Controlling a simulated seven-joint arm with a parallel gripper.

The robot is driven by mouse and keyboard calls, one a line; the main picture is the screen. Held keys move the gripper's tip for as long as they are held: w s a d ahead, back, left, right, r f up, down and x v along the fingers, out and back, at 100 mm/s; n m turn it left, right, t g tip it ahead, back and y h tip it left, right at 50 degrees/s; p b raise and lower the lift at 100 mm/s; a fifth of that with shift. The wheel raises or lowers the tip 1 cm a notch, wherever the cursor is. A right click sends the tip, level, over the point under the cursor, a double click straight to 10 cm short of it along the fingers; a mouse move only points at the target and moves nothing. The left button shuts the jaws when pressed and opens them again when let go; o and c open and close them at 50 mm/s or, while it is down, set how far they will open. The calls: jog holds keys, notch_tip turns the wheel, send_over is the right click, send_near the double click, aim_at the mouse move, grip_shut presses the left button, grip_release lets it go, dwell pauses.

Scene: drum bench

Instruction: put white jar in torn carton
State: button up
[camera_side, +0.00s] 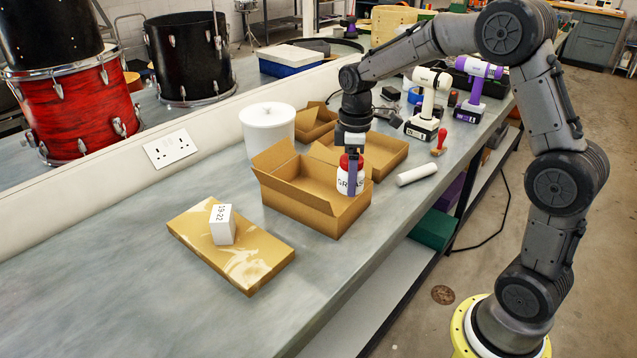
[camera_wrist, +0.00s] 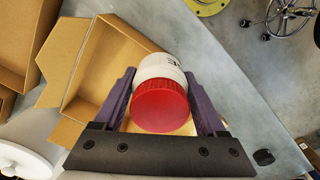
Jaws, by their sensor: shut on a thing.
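The white jar (camera_side: 346,184) has a red lid and dark lettering. My gripper (camera_side: 353,170), with purple fingers, is shut around it and holds it upright. In the wrist view the jar's red lid (camera_wrist: 160,106) sits between both fingers. The nearest open brown carton (camera_side: 302,214), with its flaps spread, lies below and left of the jar; I take it as the torn one, though no tear is clear. The jar overlaps its right end in the side view. In the wrist view this carton (camera_wrist: 92,92) is left of the jar. The jar's exact height over the rim is unclear.
Two more open cartons (camera_side: 392,160) (camera_side: 308,122) stand behind. A white lidded canister (camera_side: 268,127) is back left. A flat brown parcel (camera_side: 200,248) with a white box (camera_side: 223,224) lies in front. A white roll (camera_side: 417,174) and a red stamp (camera_side: 440,140) are right. The front bench is clear.

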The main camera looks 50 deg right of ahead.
jog(key=w+f, duration=0.2)
jog(key=w, duration=0.1)
jog(key=w+d+f, duration=0.1)
jog(key=w+f, duration=0.2)
jog(key=w+d+f, duration=0.1)
jog(key=w+f, duration=0.1)
jog(key=w, duration=0.1)
jog(key=shift+w+f, duration=0.3)
jog(key=shift+w, duration=0.1)
jog(key=shift+w+f, duration=0.35)
jog(key=shift+f, duration=1.55)
jog(key=shift+f, duration=0.1)
jog(key=o, duration=1.5)
jog(key=shift+s, duration=0.1)
